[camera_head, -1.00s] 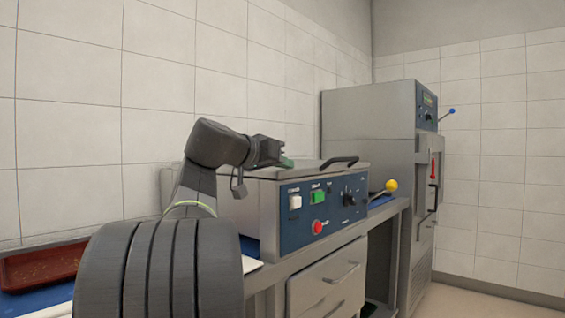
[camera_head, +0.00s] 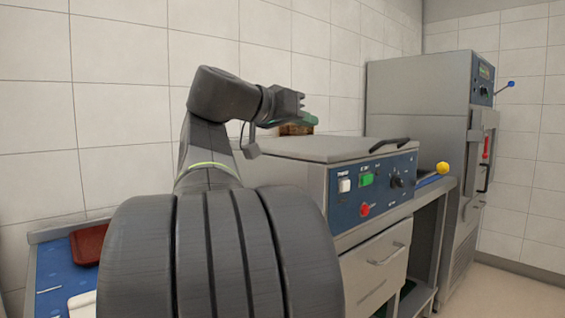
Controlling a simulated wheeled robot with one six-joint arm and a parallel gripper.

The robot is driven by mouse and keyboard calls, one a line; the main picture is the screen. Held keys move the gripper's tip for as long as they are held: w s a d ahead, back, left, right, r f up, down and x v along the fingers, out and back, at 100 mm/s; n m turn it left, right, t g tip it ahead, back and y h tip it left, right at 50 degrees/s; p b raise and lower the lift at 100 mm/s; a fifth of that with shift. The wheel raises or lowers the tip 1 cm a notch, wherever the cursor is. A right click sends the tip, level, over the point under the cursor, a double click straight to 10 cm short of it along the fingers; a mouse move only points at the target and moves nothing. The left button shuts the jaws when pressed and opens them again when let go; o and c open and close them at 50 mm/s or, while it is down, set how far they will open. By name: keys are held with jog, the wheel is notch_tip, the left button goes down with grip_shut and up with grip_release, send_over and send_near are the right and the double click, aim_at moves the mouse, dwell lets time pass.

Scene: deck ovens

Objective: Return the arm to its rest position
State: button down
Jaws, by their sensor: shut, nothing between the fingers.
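My arm rises in the middle left of the head view and bends to the right. My gripper (camera_head: 300,103) is at its end, small and dark, with a green part along its underside. It is shut and empty, above the back of the closed grey lid (camera_head: 335,149) of the counter machine. A small brown item (camera_head: 297,130) shows just below the gripper; I cannot tell what it is or whether they touch. My large dark arm links hide much of the counter.
The machine's blue panel (camera_head: 378,207) carries a white switch, a green switch, a red button and a knob. A yellow ball-ended lever (camera_head: 443,168) sticks up beside it. A tall grey cabinet (camera_head: 420,100) stands at right. A dark red tray (camera_head: 88,245) lies on blue at left.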

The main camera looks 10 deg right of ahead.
jog(key=b, duration=0.2)
send_over(333, 154)
jog(key=a, duration=0.1)
notch_tip(333, 154, down, 2)
jog(key=shift+s+f, duration=0.1)
jog(key=shift+f, duration=0.05)
jog(key=shift+w+d+f+b, duration=0.3)
jog(key=shift+d+f, duration=0.05)
jog(key=shift+f, duration=0.2)
jog(key=shift+w+d+f+b, duration=0.3)
jog(key=shift+f, duration=0.2)
jog(key=shift+s+f+b, duration=0.1)
jog(key=shift+f+b, duration=0.5)
jog(key=shift+f, duration=0.35)
